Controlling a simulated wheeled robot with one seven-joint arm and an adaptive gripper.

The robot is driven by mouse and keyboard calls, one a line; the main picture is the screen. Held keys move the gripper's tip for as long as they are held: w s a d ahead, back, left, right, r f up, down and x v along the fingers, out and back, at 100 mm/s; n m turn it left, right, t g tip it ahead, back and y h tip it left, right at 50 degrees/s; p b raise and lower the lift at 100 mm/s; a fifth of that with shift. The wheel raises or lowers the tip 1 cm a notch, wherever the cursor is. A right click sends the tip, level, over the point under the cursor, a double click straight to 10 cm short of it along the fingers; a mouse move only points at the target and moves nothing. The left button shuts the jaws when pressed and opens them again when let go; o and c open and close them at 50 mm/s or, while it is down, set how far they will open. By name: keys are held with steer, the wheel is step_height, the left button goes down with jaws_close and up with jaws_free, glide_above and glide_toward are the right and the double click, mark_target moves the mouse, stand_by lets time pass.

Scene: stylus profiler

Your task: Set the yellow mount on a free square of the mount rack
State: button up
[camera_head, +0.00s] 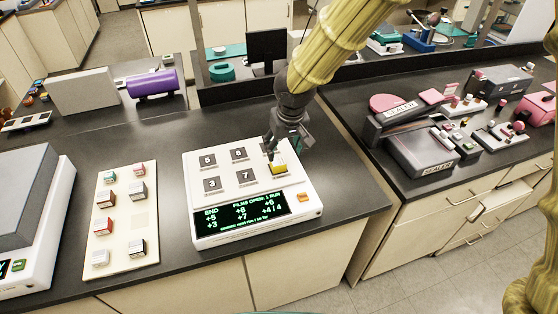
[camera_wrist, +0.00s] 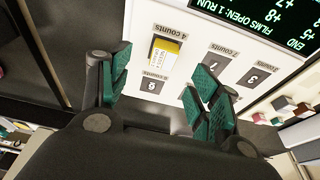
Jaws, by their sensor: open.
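The yellow mount (camera_head: 279,169) sits on the upper face of the white profiler, on its right side. In the wrist view the yellow mount (camera_wrist: 165,50) rests on the square marked "4 counts", with a yellow side and a pale printed face. My gripper (camera_head: 274,152) is just above and behind it in the head view. In the wrist view my gripper (camera_wrist: 165,78) is open, with teal finger pads spread apart and nothing between them. The mount rack (camera_head: 118,260) is a cream board on the left with several small mounts. One bare square (camera_head: 139,221) shows in its right column.
The profiler (camera_head: 240,240) has a green-lit display and numbered squares; those marked 5, 6, 3 and 7 look empty. A grey-topped instrument (camera_head: 25,200) stands left of the rack. A purple cylinder (camera_head: 153,84) and a dark monitor (camera_head: 267,48) are behind. Dark bench is clear between rack and profiler.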

mark_target(278, 161)
steer(key=x, duration=0.3)
steer(key=shift+w+a+r, duration=0.1)
steer(key=shift+a, duration=0.2)
steer(key=shift+w+a+f+p, duration=0.1)
steer(key=shift+a+f+p, duration=0.05)
steer(key=shift+f+p, duration=0.6)
steer(key=shift+p+x, duration=0.65)
steer(key=shift+x, duration=1.25)
steer(key=shift+w+a, duration=0.1)
steer(key=shift+w, duration=0.05)
steer(key=c, duration=1.2)
steer(key=shift+r, duration=0.1)
step_height(278, 161, up, 10)
steer(key=b, duration=0.2)
steer(key=shift+b, duration=0.3)
